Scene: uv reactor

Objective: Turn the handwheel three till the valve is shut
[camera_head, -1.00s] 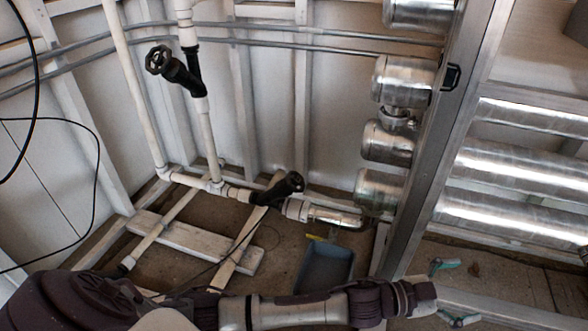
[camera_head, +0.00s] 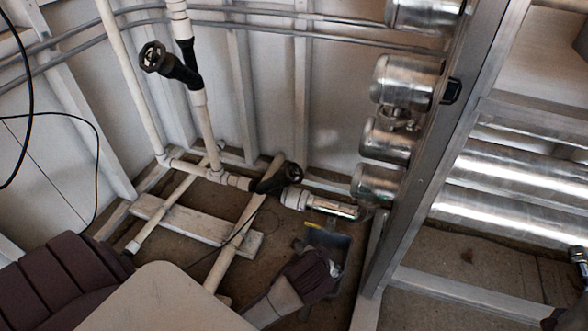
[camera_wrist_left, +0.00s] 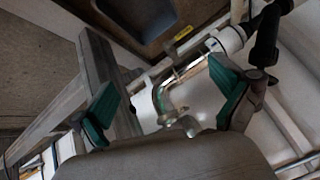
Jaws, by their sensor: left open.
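Two black valves with handwheels show in the head view. The upper handwheel (camera_head: 153,57) is on the tall white pipe, and the lower handwheel (camera_head: 292,173) is on the floor-level pipe run. I cannot tell which is number three, nor how far either is turned. In the left wrist view, my left gripper (camera_wrist_left: 163,75) is open, with its two teal fingertips apart and nothing visibly held. A shiny elbow pipe lies beyond and between them. A black valve part (camera_wrist_left: 266,38) is at the upper right, clear of the grip. The left gripper's fingers are not visible in the head view.
A grey tray (camera_head: 330,246) lies on the floor, partly behind my arm; it also shows in the left wrist view (camera_wrist_left: 145,16). A metal post (camera_head: 432,150) and shiny cylinders (camera_head: 404,80) stand to the right. Wooden boards (camera_head: 180,221) lie below the pipes.

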